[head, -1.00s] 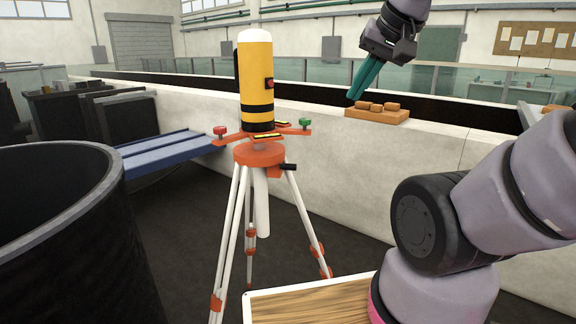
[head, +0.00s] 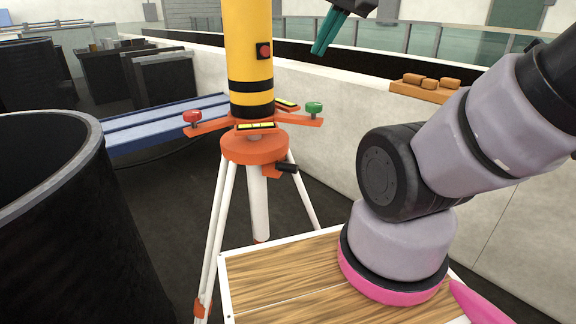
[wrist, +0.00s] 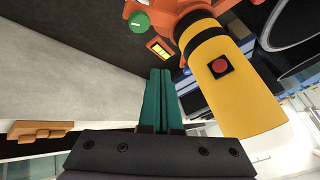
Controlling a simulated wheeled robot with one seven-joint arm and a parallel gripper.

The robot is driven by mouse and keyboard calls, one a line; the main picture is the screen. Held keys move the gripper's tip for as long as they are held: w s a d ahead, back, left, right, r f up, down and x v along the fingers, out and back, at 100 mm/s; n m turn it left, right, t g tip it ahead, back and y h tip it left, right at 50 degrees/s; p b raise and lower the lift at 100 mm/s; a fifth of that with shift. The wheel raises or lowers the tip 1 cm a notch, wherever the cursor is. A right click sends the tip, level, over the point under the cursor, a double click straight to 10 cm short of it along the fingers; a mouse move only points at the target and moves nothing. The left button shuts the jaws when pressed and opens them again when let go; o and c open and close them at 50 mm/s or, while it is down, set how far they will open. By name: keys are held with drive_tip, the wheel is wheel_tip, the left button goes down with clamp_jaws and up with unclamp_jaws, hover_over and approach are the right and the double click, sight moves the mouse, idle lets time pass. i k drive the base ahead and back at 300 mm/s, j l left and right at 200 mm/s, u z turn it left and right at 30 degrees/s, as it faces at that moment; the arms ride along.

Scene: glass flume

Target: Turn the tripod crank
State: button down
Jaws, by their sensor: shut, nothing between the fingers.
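The tripod (head: 256,148) has an orange head on white legs. Its crank (head: 287,167), a short black handle on an orange bracket, sticks out at the right below the head. A yellow cylinder with black bands (head: 249,55) stands upright on the head, with a red button on its side. A red knob (head: 192,117) and a green knob (head: 314,108) sit on the head's arms. My gripper (head: 320,48) has teal fingers, shut and empty, above and right of the tripod head. In the wrist view its fingers (wrist: 158,75) point toward the tripod beside the cylinder; the crank is not discernible there.
A large black tub (head: 60,230) stands at the left. A pale wall (head: 335,120) runs behind the tripod and carries a brown block tray (head: 420,92). A blue bench (head: 165,122) lies behind left. My wooden-topped base is in front.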

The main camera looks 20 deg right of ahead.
sight(284, 167)
drive_tip(key=l+u, duration=0.25)
drive_tip(key=k+j, duration=0.2)
drive_tip(key=j, duration=0.2)
drive_tip(key=k+j+z, duration=0.1)
drive_tip(key=k+j, duration=0.15)
drive_tip(key=j, duration=0.15)
drive_tip(key=k+j, duration=0.2)
drive_tip(key=j, duration=0.15)
